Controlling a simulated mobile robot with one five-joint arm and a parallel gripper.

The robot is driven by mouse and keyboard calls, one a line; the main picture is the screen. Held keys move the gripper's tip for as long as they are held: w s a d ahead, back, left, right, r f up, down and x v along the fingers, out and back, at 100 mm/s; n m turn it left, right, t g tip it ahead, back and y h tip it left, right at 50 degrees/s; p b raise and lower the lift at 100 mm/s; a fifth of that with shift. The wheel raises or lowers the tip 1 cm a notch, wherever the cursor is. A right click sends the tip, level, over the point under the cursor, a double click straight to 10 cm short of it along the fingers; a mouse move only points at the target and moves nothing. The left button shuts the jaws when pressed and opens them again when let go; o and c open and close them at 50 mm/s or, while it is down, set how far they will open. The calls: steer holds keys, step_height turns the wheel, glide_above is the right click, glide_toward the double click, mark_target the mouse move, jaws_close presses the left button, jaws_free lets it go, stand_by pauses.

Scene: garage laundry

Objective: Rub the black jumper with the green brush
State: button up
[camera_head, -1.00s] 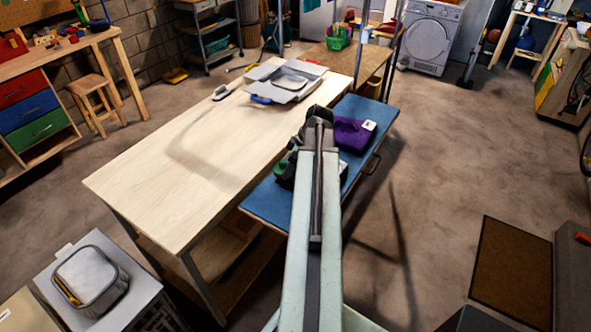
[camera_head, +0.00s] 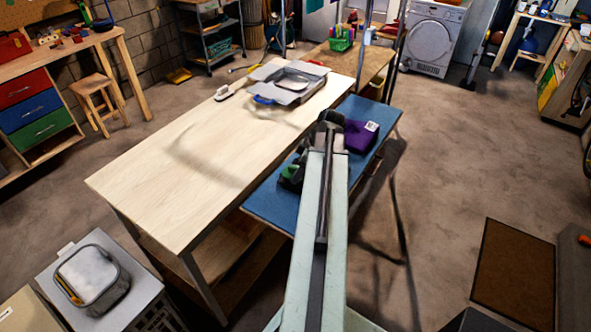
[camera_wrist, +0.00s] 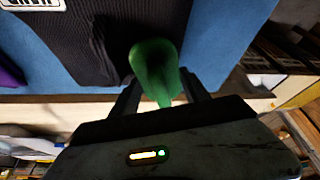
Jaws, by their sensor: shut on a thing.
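My gripper (camera_wrist: 160,88) is shut on the green brush (camera_wrist: 155,62), which sticks out between its two fingers in the wrist view. The black jumper (camera_wrist: 85,40) lies on a blue surface, with a white label at its top left corner. The brush is over the jumper's lower right part; I cannot tell whether it touches the cloth. In the head view my arm hides most of the jumper, and a dark patch with some green shows just left of the arm.
The blue bench (camera_head: 270,203) also bears a purple folded garment (camera_head: 360,136) with a white tag. A pale wooden table (camera_head: 190,165) stands along its left side, with a grey open box (camera_head: 285,88) and a white-and-dark brush (camera_head: 223,93).

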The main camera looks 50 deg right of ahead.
steer(key=shift+s+d+r, duration=0.1)
steer(key=shift+s, duration=1.8)
step_height(320, 180, up, 6)
steer(key=p, duration=0.6)
step_height(320, 180, up, 3)
steer(key=p, duration=0.3)
